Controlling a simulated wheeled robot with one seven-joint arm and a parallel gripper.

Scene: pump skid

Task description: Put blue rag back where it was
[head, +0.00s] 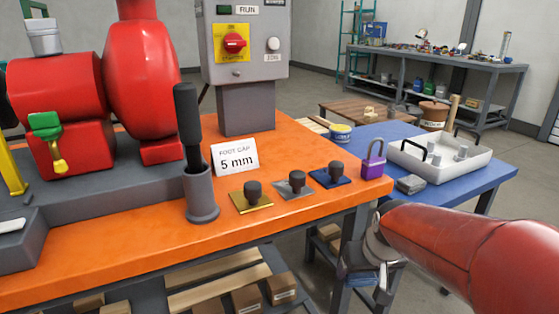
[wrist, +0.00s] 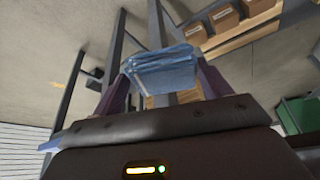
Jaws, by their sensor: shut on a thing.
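The blue rag (wrist: 163,72) is a folded light-blue cloth held between the two fingers of my gripper (wrist: 162,82) in the wrist view. In the head view my gripper (head: 366,272) hangs low at the front right, below the orange bench top and in front of the bench legs. A bluish part of the rag (head: 352,279) shows there, partly hidden by the gripper. The rag is clear of both table tops.
The orange bench (head: 290,212) carries the red pump, several knobbed plates and a purple padlock (head: 373,162) near its right edge. The blue table (head: 478,180) behind holds a white tray (head: 455,164) and a small grey block-like item (head: 411,184). Boxes sit on the bench's lower shelf.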

